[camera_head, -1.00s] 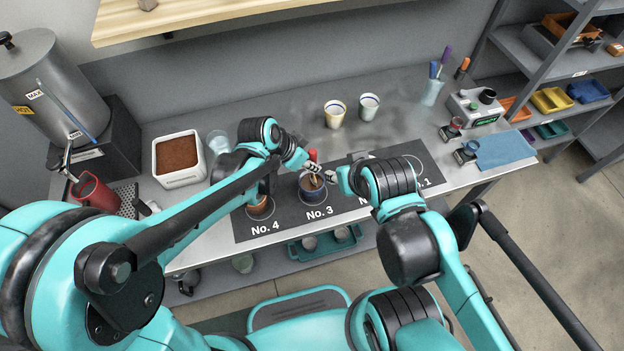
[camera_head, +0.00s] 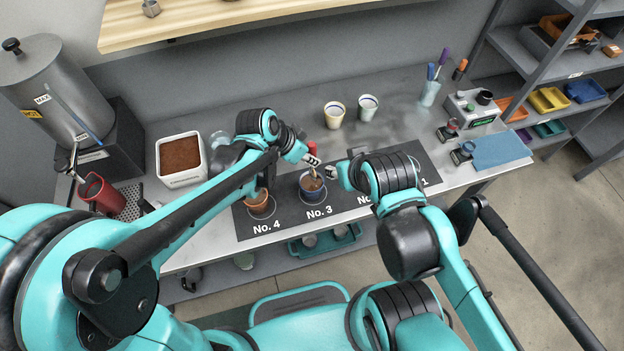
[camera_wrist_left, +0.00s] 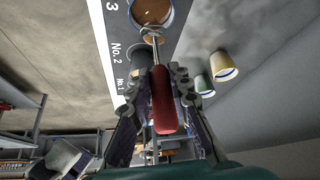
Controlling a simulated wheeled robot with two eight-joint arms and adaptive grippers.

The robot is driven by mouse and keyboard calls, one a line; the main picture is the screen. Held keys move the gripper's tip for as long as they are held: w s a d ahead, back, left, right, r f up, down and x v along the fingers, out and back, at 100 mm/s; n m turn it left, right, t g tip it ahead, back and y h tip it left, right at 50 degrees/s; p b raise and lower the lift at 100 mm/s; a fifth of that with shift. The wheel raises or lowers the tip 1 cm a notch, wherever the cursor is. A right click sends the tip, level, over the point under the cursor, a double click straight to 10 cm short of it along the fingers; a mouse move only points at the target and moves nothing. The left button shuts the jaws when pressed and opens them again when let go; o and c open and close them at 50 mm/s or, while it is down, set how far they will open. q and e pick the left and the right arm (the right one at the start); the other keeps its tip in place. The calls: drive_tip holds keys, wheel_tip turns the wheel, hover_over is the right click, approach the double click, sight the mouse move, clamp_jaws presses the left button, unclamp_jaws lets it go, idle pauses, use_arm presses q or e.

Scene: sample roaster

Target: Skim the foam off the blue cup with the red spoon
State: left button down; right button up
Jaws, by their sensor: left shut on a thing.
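The blue cup (camera_head: 313,196) stands on the No. 3 spot of the dark mat, with brown liquid and a lighter patch inside. It shows in part at the top of the left wrist view (camera_wrist_left: 149,14). My left gripper (camera_head: 313,163) is shut on the red spoon (camera_head: 311,148), above the cup's far side. In the left wrist view the spoon's red handle (camera_wrist_left: 162,100) lies between the fingers, and its tan-looking bowl overlaps the cup's rim; whether it touches is unclear. My right gripper (camera_head: 333,172) is close to the right of the cup; its fingers are too small to judge.
A brown-filled cup (camera_head: 259,203) stands on No. 4. My right arm hides much of the mat's right part. Two pale cups (camera_head: 334,116) stand behind. A white container (camera_head: 181,177) and a red pitcher (camera_head: 100,194) are left; a scale (camera_head: 473,108) is right.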

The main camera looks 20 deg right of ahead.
sight(309, 146)
use_arm(q)
wheel_tip(309, 146, up, 4)
drive_tip(key=p, duration=0.3)
drive_tip(key=shift+r, duration=0.1)
idle(0.3)
